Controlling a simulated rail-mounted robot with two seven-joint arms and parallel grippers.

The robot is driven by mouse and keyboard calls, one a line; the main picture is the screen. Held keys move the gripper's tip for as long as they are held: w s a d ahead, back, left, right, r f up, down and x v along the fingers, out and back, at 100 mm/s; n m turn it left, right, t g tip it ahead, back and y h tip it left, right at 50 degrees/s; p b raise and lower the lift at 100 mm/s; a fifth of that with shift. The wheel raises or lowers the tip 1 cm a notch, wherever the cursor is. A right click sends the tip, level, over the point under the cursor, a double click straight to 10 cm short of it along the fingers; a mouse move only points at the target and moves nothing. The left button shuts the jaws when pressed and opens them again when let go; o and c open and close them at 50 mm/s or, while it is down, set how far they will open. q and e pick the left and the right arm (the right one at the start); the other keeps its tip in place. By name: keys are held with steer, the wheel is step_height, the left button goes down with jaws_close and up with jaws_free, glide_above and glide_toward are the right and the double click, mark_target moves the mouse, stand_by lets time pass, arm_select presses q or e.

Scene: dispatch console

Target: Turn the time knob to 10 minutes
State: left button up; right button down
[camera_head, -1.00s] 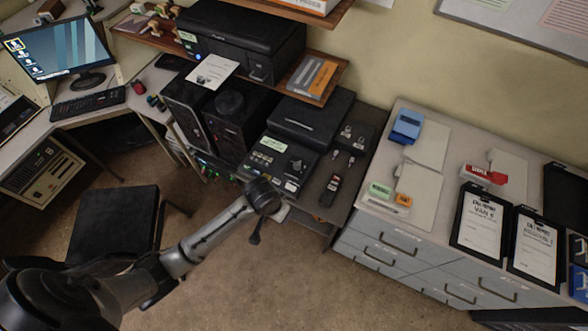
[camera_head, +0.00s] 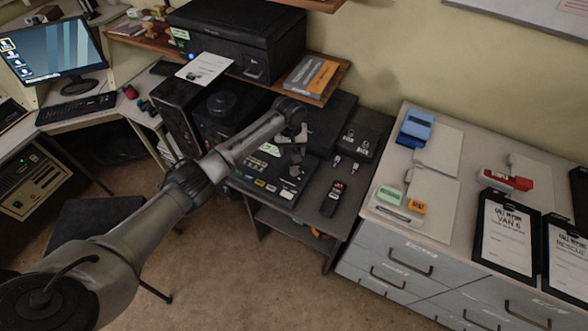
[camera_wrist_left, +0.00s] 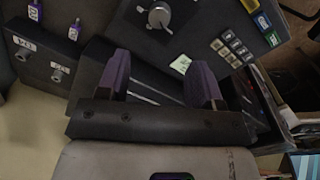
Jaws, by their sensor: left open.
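The time knob (camera_wrist_left: 158,15) is a round silver dial on a dark console panel (camera_wrist_left: 205,25), near the top edge of the left wrist view. My left gripper (camera_wrist_left: 158,72) is open, with two purple-padded fingers apart and nothing between them. The knob lies beyond the fingertips and apart from them in that view. In the head view my left gripper (camera_head: 300,138) is over the back of the console (camera_head: 268,180), and the arm covers part of it. The dial marks are too small to read. My right gripper is not in view.
A dark box with keys (camera_head: 357,140) and a handset (camera_head: 333,198) are to the right. A shelf with a printer (camera_head: 235,40) is behind. A drawer cabinet (camera_head: 400,262) is at the right.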

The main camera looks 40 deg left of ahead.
mark_target(294, 169)
arm_select(q)
steer(key=f, duration=0.3)
steer(key=f+b, duration=0.1)
steer(key=f, duration=0.5)
steer(key=shift+w+d+b, duration=0.1)
steer(key=shift+d+b, duration=0.15)
steer(key=shift+b, duration=0.1)
steer(key=shift+f, duration=0.9)
steer(key=shift+c, duration=0.3)
steer(key=c, duration=0.9)
steer(key=shift+o, duration=0.2)
